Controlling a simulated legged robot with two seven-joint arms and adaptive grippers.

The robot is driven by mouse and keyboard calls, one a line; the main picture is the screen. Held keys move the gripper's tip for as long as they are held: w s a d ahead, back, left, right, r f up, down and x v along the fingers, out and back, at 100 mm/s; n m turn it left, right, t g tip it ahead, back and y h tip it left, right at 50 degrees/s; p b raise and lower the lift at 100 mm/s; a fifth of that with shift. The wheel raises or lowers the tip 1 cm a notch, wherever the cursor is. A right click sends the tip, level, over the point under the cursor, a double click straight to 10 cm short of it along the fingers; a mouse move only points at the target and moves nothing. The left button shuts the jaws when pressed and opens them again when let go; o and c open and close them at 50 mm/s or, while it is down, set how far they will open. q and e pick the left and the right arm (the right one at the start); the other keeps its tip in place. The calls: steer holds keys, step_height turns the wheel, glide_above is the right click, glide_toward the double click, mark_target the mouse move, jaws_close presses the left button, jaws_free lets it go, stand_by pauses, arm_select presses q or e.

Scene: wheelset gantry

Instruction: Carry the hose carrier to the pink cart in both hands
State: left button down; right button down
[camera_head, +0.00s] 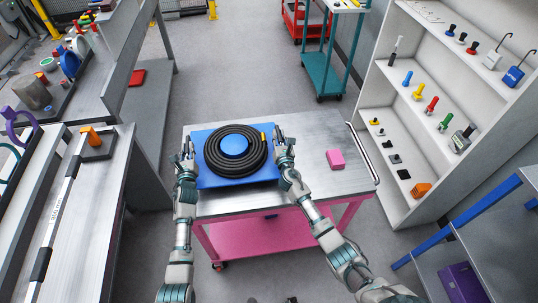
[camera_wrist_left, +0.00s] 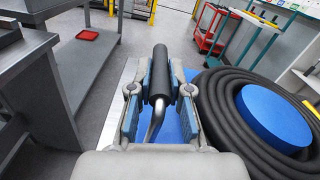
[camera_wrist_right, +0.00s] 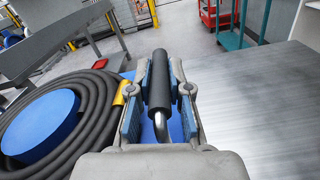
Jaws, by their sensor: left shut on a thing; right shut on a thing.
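The hose carrier (camera_head: 202,182) is a blue plate with a coiled black hose (camera_head: 213,163) around a blue hub (camera_head: 234,146). It is over the grey top of the pink cart (camera_head: 310,192); I cannot tell if it touches the top. My left gripper (camera_head: 185,158) is shut on the carrier's left handle, a black grip on a bent metal bar (camera_wrist_left: 159,75). My right gripper (camera_head: 283,150) is shut on the matching right handle (camera_wrist_right: 160,80). The hose's yellow end (camera_wrist_right: 124,92) lies near the right handle.
A pink block (camera_head: 335,159) sits on the cart top to the right of the carrier. A white shelf unit (camera_head: 385,150) with small tools stands right. Grey benches (camera_head: 100,200) stand left. Teal (camera_head: 327,70) and red carts stand behind. The floor behind the cart is clear.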

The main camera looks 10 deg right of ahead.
arm_select(q)
steer(key=shift+r, duration=0.15)
arm_select(e)
steer(key=shift+d+r, duration=0.1)
steer(key=shift+d, duration=0.05)
